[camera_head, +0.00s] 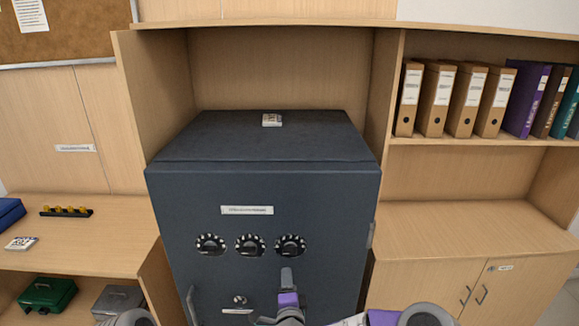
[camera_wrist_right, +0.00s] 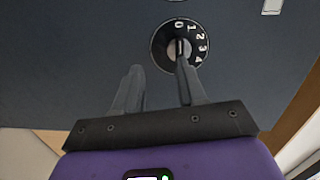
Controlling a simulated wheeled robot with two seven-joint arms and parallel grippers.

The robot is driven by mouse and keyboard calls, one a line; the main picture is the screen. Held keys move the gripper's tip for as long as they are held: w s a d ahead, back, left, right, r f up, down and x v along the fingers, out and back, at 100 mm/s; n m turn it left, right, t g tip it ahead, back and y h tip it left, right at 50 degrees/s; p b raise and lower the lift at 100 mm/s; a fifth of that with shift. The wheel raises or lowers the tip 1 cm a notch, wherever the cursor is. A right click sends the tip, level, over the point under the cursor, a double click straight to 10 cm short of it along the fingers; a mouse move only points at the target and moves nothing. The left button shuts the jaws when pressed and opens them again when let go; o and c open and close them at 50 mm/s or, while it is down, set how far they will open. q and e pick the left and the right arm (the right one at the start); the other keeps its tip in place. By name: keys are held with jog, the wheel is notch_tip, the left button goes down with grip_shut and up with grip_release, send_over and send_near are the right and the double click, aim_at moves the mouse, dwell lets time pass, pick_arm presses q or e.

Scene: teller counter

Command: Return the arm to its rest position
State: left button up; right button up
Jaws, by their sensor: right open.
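My right gripper (camera_head: 288,280) stands in front of the dark blue safe (camera_head: 180,200), just below the right dial (camera_head: 290,247). In the right wrist view my right gripper (camera_wrist_right: 158,72) has its two grey fingers apart with nothing between them. A black numbered dial (camera_wrist_right: 165,45) shows just beyond the tip of the right-hand finger; I cannot tell whether they touch. The middle dial (camera_head: 250,245) and left dial (camera_head: 210,244) are clear of the gripper. My left gripper is not in view.
The safe sits in a wooden cabinet bay, with a small white item (camera_head: 271,120) on top. A keyhole (camera_head: 239,299) is low on its front. Left, a shelf (camera_head: 105,235) holds several items; a green box (camera_head: 48,294) is below. The right counter (camera_head: 470,228) is bare, under binders (camera_head: 437,97).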

jog(key=s+d+f+n+g+y, duration=0.2)
jog(key=s+f+n+g, duration=0.3)
jog(key=f, duration=0.5)
jog(key=s+d+f+n+g+y, duration=0.1)
jog(key=s+f+n+g, duration=0.3)
jog(key=s+f, duration=0.5)
jog(key=s+d+f+n+g, duration=0.2)
jog(key=s+d+f+g, duration=0.1)
jog(key=s, duration=0.6)
jog(key=s+d+f+n+g, duration=0.2)
jog(key=s+d+f+g, duration=0.2)
jog(key=s+f, duration=0.3)
jog(key=s, duration=0.2)
jog(key=shift+s+d+f+n+g, duration=0.2)
jog(key=shift+s+n+g, duration=0.1)
jog(key=shift+g, duration=0.1)
